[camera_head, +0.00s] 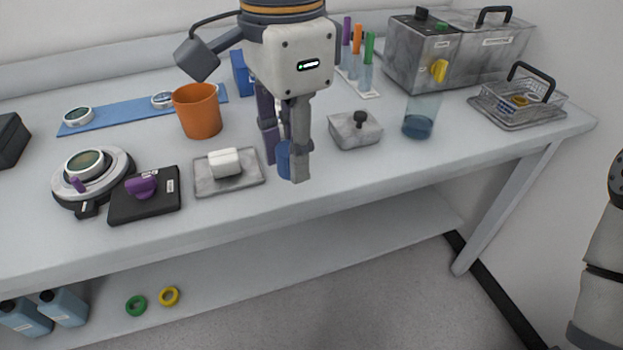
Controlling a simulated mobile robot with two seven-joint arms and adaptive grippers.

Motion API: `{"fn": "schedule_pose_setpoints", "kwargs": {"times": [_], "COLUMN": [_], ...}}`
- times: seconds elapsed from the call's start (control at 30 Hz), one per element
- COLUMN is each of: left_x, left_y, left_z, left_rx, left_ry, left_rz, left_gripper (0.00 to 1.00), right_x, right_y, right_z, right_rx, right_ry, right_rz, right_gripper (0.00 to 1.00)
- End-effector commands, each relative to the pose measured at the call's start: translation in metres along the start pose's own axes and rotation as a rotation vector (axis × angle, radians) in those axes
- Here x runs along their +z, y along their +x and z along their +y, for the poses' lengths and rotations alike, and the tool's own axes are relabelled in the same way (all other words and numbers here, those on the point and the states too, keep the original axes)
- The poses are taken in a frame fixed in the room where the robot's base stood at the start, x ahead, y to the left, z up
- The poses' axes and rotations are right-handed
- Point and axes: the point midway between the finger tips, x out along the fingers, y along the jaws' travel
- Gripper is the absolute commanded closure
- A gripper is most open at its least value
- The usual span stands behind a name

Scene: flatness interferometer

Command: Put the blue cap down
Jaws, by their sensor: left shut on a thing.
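My left gripper (285,160) comes down from the top over the middle of the bench. It is shut on the blue cap (283,160), which shows between its fingers and is partly hidden by the near finger. The cap is low, near the bench top (235,207); I cannot tell whether it touches. Part of my right arm shows at the right edge, but its gripper is out of view.
Left of the gripper are a grey tray (243,184) with a white block (224,162) and an orange cup (198,110). Right of it are a lidded grey box (355,130), a beaker (420,118) and a wire basket (517,105). The front edge between tray and beaker is clear.

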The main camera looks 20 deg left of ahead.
Motion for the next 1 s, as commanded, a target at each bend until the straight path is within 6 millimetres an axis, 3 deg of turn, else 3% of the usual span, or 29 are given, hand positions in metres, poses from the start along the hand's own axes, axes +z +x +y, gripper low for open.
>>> {"fn": "schedule_pose_setpoints", "kwargs": {"times": [0.17, 0.23, 0.4, 0.63, 0.8, 1.0], "left_x": [-0.03, -0.044, -0.061, -0.071, -0.071, -0.072], "left_y": [0.027, 0.043, 0.081, 0.098, 0.126, 0.126], "left_z": [-0.045, -0.065, -0.092, -0.107, -0.108, -0.108], "left_rx": [0.007, 0.014, 0.013, 0.006, 0.004, -0.001], "left_ry": [-0.001, -0.002, -0.001, -0.001, 0.0, -0.001], "left_rz": [-0.004, -0.009, -0.012, -0.005, -0.005, 0.0], "left_gripper": [0.84, 0.84, 0.84, 0.84, 0.84, 0.84], "right_x": [0.001, 0.008, 0.02, 0.024, 0.025, 0.025], "right_y": [0.001, 0.01, 0.024, 0.029, 0.03, 0.03], "right_z": [0.0, 0.0, 0.001, 0.001, 0.001, 0.001], "right_rx": [0.0, 0.001, 0.003, 0.004, 0.004, 0.004], "right_ry": [-0.001, 0.0, 0.0, 0.0, 0.0, 0.0], "right_rz": [-0.003, -0.037, -0.084, -0.1, -0.107, -0.104], "right_gripper": [0.6, 0.6, 0.6, 0.6, 0.6, 0.6]}}
